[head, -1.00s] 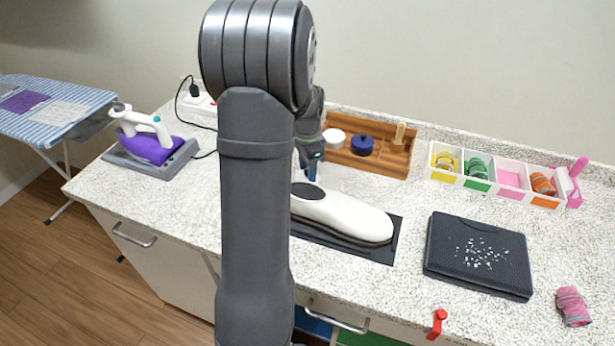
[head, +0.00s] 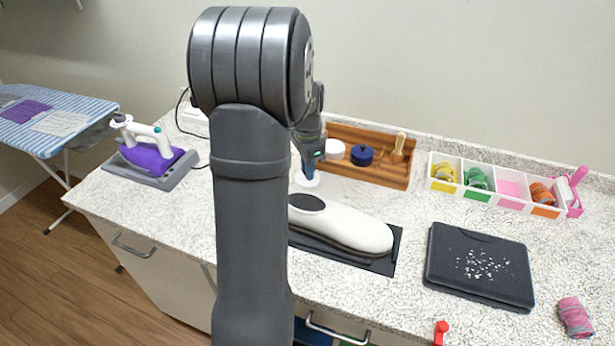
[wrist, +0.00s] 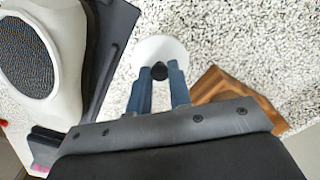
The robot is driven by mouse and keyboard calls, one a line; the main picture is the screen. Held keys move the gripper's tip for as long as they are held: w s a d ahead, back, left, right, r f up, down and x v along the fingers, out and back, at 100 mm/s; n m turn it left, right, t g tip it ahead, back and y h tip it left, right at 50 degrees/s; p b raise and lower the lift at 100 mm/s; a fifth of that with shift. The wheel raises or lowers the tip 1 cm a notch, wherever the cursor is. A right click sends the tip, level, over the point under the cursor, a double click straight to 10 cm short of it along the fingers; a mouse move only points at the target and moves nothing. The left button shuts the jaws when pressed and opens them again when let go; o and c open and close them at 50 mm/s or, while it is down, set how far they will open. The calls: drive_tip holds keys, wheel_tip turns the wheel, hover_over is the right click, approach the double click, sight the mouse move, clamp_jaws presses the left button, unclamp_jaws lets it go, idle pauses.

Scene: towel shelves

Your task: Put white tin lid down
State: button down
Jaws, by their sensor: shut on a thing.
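My gripper (head: 308,175) is shut on the dark knob (wrist: 159,71) of the white tin lid (wrist: 160,52). The lid is a flat white disc, and its edge also shows below my fingers in the head view (head: 307,181). It is level, at or just above the speckled counter, behind the white shoe; I cannot tell whether it touches. A white round tin (head: 334,150) stands in the wooden tray (head: 375,172) to the right. My arm hides part of the counter.
The white shoe (head: 350,222) lies on a dark mat (head: 378,265) close in front of the lid. A blue tin (head: 362,155) is in the wooden tray. The iron (head: 150,152) is left.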

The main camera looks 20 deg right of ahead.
drive_tip(key=s+d+r, duration=0.5)
drive_tip(key=s+r, duration=0.2)
drive_tip(key=s, duration=0.3)
drive_tip(key=s+d, duration=0.3)
drive_tip(key=d, duration=0.8)
drive_tip(key=s+d, duration=0.4)
drive_tip(key=d, duration=0.6)
drive_tip(key=w+f, duration=0.2)
drive_tip(key=w, duration=0.1)
drive_tip(key=w+f, duration=0.1)
drive_tip(key=w, duration=0.3)
drive_tip(key=w+a+f, duration=0.1)
drive_tip(key=w+f, duration=0.1)
drive_tip(key=w, duration=0.2)
drive_tip(key=shift+w+f, duration=0.1)
drive_tip(key=shift+f, duration=0.25)
drive_tip(key=shift+a+f, duration=0.1)
drive_tip(key=shift+f, duration=1.95)
drive_tip(key=c, duration=1.7)
unclamp_jaws()
drive_tip(key=shift+f, duration=0.15)
drive_tip(key=o, duration=0.4)
